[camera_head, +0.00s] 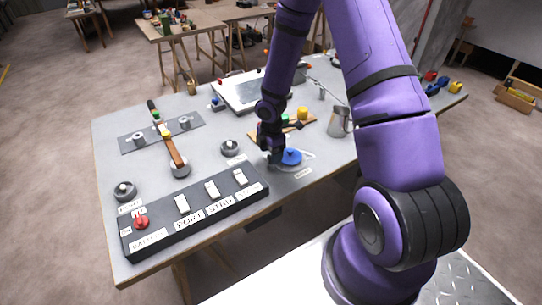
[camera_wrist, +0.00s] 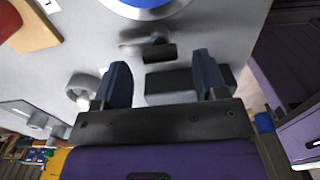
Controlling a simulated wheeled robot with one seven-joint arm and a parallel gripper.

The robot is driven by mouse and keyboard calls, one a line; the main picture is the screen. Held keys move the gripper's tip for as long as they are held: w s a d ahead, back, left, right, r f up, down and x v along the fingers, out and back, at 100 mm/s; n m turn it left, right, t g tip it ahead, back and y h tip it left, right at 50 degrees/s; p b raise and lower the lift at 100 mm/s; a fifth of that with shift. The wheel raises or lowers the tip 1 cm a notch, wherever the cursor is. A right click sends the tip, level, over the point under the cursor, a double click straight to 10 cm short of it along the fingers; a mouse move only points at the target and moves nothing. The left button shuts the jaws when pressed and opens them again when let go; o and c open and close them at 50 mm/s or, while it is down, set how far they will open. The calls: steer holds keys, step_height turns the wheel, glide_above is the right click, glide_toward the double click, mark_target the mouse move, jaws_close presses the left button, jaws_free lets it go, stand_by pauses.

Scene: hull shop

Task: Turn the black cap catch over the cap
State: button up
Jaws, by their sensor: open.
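The blue round cap (camera_head: 291,157) sits in a pale ring on the grey table, and its edge shows at the top of the wrist view (camera_wrist: 148,4). A small black catch (camera_wrist: 158,53) lies beside the cap, on its near side in the wrist view, not over it. My gripper (camera_wrist: 161,64) is open, its two dark fingers to the left and right of the catch. They do not visibly touch it. In the head view my gripper (camera_head: 273,158) is low over the table just left of the cap and hides the catch.
A black switch panel (camera_head: 160,236) with several white switches and a red knob lies at the front left. A round grey fitting (camera_head: 230,148) stands left of my gripper. A metal jug (camera_head: 339,121) and a wooden board (camera_head: 313,123) stand behind the cap.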

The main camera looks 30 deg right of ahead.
steer(key=shift+f, duration=1)
steer(key=c, duration=0.9)
